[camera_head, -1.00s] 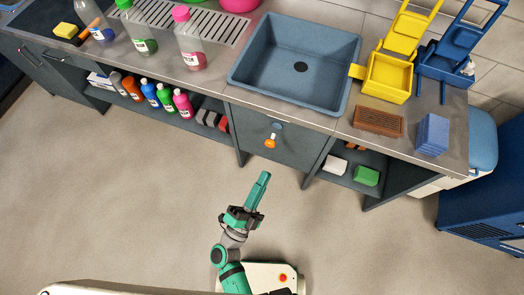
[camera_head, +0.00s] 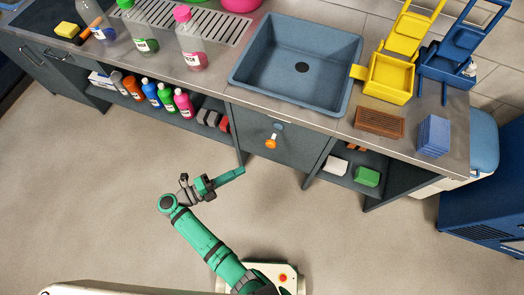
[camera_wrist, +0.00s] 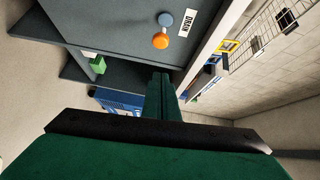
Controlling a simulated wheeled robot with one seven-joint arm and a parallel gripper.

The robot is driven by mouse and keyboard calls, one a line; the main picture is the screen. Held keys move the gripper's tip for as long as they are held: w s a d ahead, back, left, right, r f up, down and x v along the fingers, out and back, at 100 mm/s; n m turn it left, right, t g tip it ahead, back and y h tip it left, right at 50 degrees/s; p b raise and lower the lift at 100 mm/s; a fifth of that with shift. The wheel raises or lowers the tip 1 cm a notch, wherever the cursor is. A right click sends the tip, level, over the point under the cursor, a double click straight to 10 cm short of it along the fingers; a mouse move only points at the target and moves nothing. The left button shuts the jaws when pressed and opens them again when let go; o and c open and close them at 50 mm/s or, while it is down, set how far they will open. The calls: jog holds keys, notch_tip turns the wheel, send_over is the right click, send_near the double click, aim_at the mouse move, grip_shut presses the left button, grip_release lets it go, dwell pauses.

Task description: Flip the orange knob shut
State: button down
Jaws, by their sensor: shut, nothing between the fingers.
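The orange knob (camera_head: 271,143) sits on the dark grey cabinet front below the sink, just under a blue-grey round part (camera_head: 278,127). In the wrist view the orange knob (camera_wrist: 160,41) is near the top, beside the blue-grey part (camera_wrist: 165,19) and a white label reading "DRAIN" (camera_wrist: 187,23). My gripper (camera_head: 241,170) is shut and empty, in front of the cabinet, left of and below the knob in the head view and apart from it. Its closed green fingers (camera_wrist: 161,98) point toward the cabinet front in the wrist view.
The blue-grey sink (camera_head: 345,107) is set in the counter above. Open shelves on both sides hold several bottles at left and a green block (camera_head: 367,177) at right. A cabinet leg (camera_head: 240,151) stands near my gripper. The floor in front is clear.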

jog(key=shift+s+a+f, duration=0.1)
jog(key=shift+a+f, duration=0.05)
jog(key=shift+a, duration=0.1)
send_near(274, 147)
jog(key=d, duration=0.4)
jog(key=w, duration=0.2)
jog(key=shift+w, duration=0.4)
jog(key=shift+d+f, duration=0.1)
jog(key=shift+d, duration=0.15)
jog(key=shift+w+d, duration=0.2)
jog(key=shift+w, duration=0.55)
jog(key=shift+w+d, duration=0.25)
jog(key=shift+w, duration=0.5)
jog(key=shift+w+d, duration=0.2)
jog(key=shift+w, duration=0.55)
